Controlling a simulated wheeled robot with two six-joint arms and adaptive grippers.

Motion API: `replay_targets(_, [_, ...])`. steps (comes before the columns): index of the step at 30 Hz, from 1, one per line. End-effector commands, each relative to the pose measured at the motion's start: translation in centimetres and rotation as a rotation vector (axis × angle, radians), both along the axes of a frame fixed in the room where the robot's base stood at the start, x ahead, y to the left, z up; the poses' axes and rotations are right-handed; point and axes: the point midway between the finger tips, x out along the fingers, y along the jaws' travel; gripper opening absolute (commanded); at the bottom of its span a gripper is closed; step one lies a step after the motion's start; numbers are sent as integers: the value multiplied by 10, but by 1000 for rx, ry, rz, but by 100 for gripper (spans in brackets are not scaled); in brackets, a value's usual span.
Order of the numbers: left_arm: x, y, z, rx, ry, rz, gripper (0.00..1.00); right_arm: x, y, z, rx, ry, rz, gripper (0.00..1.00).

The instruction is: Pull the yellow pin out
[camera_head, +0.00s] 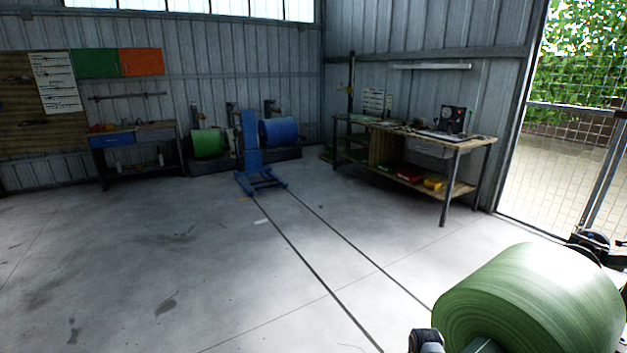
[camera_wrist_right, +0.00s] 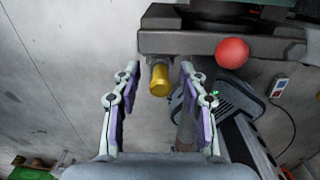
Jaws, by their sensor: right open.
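The yellow pin (camera_wrist_right: 159,80) sticks out below a dark grey metal bracket (camera_wrist_right: 190,42) in the right wrist view. My right gripper (camera_wrist_right: 158,70) is open, with one finger on each side of the pin. The pin's end lies between the fingertips, with a clear gap on the left and a smaller gap on the right. Neither finger appears to touch it. The upper end of the pin is hidden in the bracket. The pin cannot be made out in the head view. My left gripper is in neither view.
A red ball knob (camera_wrist_right: 231,53) sits on the bracket, right of the pin. A dark machine base and a cable lie to the right. In the head view, a large green roll (camera_head: 535,300) is at lower right. A workbench (camera_head: 410,139) and a blue stand (camera_head: 250,150) are farther back; the middle floor is clear.

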Motion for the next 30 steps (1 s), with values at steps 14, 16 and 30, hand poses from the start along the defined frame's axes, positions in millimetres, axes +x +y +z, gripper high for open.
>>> replay_targets(14, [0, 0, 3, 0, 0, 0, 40, 0, 0, 0, 0, 1, 0, 43])
replay_targets(16, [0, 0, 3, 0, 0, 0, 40, 0, 0, 0, 0, 1, 0, 43])
replay_targets(30, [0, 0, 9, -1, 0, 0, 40, 0, 0, 0, 0, 0, 0, 43])
